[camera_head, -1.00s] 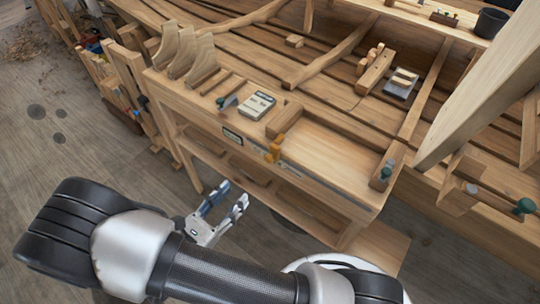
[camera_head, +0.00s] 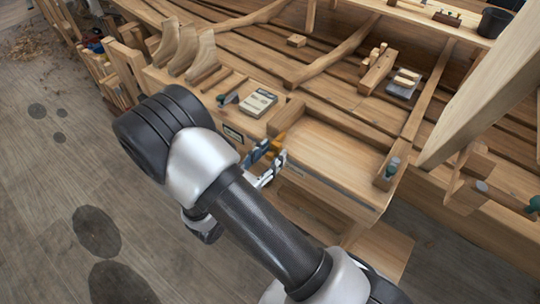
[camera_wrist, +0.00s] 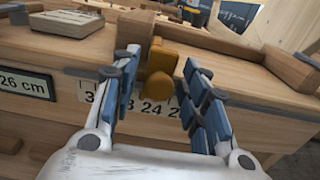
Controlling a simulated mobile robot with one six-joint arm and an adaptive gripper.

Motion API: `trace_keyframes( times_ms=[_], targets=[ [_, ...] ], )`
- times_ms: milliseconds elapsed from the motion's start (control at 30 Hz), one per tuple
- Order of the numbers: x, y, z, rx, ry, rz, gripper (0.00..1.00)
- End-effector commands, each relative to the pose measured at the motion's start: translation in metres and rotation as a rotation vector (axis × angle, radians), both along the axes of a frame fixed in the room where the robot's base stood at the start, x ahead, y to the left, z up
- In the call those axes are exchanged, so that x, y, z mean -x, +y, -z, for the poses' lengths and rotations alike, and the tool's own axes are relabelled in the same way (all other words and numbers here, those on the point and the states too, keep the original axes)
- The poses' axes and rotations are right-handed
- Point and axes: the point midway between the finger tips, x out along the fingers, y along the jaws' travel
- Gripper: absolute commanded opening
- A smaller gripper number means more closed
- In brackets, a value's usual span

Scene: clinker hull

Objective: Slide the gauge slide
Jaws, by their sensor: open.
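The gauge slide (camera_wrist: 161,62) is an orange-yellow block with a rounded knob on the front face of the wooden bench. It sits on a pale ruler strip (camera_wrist: 90,92) with printed numbers, 24 readable just below it. In the head view the slide (camera_head: 278,146) shows partly behind my gripper (camera_head: 265,165). In the wrist view my gripper (camera_wrist: 160,75) is open, one blue-padded finger on each side of the slide. I see a gap on the right; on the left the finger is very close, and I cannot tell whether it touches.
A label reading 26 cm (camera_wrist: 24,83) is on the bench front, left of the scale. A printed box (camera_head: 258,103) and a wooden block lie on the bench top (camera_head: 330,150).

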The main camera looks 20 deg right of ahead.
Motion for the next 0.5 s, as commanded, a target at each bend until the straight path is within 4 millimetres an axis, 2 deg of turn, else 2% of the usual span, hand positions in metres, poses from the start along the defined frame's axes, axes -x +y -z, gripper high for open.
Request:
trace_keyframes(
  times_ms=[200,500],
  targets=[
    [-0.0001,-0.0003,-0.0002,0.0,0.0,0.0,0.41],
    [0.0,-0.0001,-0.0001,0.0,0.0,0.0,0.22]
  ],
)
